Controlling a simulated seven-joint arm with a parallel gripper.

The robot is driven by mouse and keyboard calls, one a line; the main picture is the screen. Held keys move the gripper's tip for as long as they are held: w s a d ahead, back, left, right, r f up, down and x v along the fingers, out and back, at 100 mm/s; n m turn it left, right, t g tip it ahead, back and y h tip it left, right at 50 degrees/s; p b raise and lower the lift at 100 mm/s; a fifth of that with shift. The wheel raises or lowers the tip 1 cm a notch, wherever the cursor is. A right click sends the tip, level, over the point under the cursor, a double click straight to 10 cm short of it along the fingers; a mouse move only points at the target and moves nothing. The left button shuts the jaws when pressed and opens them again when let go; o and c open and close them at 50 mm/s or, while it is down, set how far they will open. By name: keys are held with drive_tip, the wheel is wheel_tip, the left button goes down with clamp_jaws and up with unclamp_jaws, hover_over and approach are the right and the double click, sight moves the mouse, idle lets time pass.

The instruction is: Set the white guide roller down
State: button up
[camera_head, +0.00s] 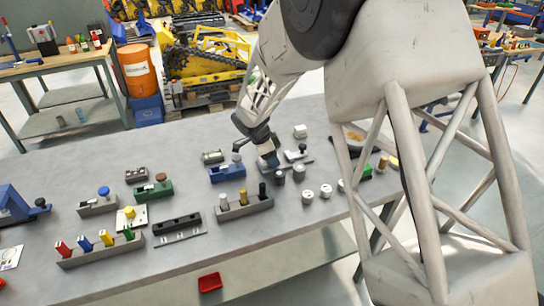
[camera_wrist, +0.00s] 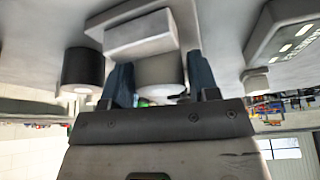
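The white guide roller (camera_wrist: 158,74) is a pale cylinder between the two dark blue fingers of my gripper (camera_wrist: 160,82) in the wrist view. It fills the gap between them and its sides meet the fingers. In the head view my gripper (camera_head: 269,159) points down over the grey table, right of a blue holder (camera_head: 228,173). The roller cannot be made out there, and its height above the table is unclear. A white block (camera_wrist: 140,36) lies beyond the roller in the wrist view; a similar white block (camera_head: 300,131) stands behind my gripper in the head view.
A dark cylinder (camera_wrist: 82,70) is close beside the left finger in the wrist view. Grey cylinders (camera_head: 298,172) and white round pieces (camera_head: 326,190) stand in front and to the right of my gripper. A grey holder (camera_head: 245,208) with pegs is in front. The table's front right is bare.

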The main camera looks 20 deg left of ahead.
drive_tip(key=shift+o, duration=1.2)
drive_tip(key=shift+r, duration=0.15)
drive_tip(key=v, duration=1.2)
